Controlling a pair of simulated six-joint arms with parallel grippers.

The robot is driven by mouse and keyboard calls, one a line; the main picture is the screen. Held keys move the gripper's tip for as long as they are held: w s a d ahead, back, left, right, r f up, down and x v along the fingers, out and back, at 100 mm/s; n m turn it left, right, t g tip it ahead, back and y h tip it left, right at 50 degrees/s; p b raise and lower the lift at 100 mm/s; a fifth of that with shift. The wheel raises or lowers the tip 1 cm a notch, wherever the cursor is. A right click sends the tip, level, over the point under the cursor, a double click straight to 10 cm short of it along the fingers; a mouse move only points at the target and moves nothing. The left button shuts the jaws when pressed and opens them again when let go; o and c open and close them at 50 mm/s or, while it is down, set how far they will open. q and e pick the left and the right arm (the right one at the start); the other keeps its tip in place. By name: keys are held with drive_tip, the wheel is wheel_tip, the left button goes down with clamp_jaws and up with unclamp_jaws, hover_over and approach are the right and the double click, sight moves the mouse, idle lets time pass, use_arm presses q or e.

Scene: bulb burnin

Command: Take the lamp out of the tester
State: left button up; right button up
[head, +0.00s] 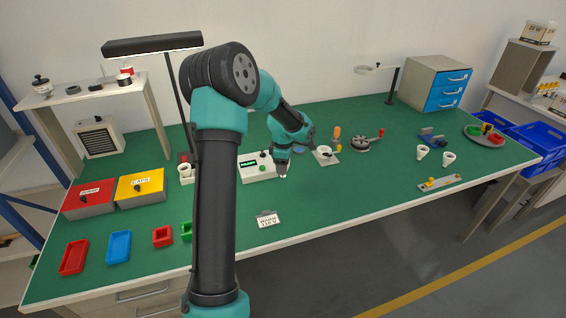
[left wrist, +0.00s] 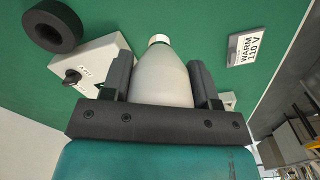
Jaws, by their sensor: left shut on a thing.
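My left gripper (head: 283,165) points down beside the right end of the white tester box (head: 257,172), which has a lit green display. In the left wrist view the gripper (left wrist: 163,85) is shut around a frosted white lamp (left wrist: 162,78), with a dark finger on each side. The lamp's capped end points away from the gripper over the green mat, apart from the box with a dark knob (left wrist: 98,58) seen on the left. In the head view only a small pale tip of the lamp (head: 282,176) shows below the fingers. My right gripper is not in view.
A "WARM 110 V" card (head: 268,219) lies near the front edge. Red (head: 90,198) and yellow (head: 140,187) boxes are on the left. White cups (head: 422,152) stand farther right.

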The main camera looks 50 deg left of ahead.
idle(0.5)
use_arm(q)
drive_tip(key=shift+r, duration=2.2)
drive_tip(key=shift+s+a, duration=0.1)
